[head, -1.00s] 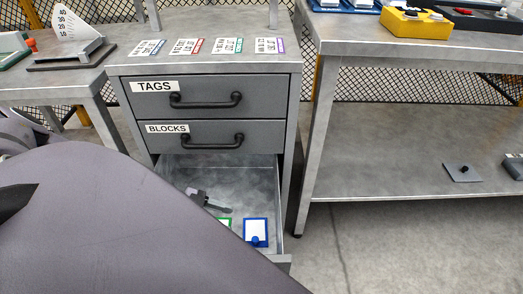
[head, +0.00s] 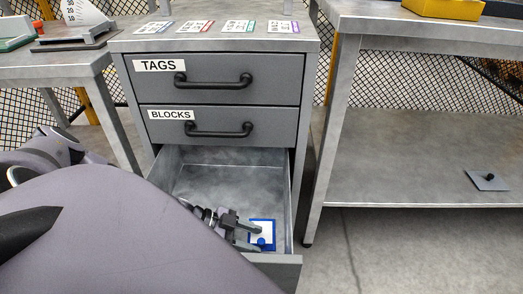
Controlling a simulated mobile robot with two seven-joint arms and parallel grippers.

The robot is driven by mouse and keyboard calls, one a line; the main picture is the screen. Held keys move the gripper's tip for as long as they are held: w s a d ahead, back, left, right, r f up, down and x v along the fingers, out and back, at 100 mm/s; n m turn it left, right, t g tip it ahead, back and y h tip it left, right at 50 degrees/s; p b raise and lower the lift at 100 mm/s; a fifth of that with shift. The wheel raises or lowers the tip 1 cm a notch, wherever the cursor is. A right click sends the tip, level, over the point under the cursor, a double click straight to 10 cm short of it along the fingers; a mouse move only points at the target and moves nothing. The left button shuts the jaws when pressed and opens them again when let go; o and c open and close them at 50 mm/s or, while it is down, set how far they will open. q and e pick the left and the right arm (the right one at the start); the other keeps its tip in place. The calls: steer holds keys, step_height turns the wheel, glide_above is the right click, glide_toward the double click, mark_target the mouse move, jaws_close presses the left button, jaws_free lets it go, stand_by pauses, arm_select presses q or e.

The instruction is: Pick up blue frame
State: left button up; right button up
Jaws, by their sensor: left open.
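The blue frame (head: 263,233) lies in the open bottom drawer (head: 218,179), near its front right. It has a white middle and a blue knob (head: 261,241) at its lower edge. My left gripper (head: 256,239) is inside the drawer at the frame, its dark fingers open and reaching over the frame's left part from the left. I cannot tell whether the fingers touch the frame or the knob. My left arm hides the drawer's front left. My right gripper is not in view.
Above the open drawer are two shut drawers, labelled TAGS (head: 215,78) and BLOCKS (head: 222,127). Printed tags (head: 238,27) lie on the cabinet top. A workbench (head: 420,150) stands at right, with a small knobbed plate (head: 487,180) on its lower shelf.

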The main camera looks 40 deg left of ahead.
arm_select(q)
steer(key=shift+w+d+f, duration=0.15)
steer(key=shift+w+d, duration=0.05)
steer(key=shift+w, duration=0.05)
jaws_close()
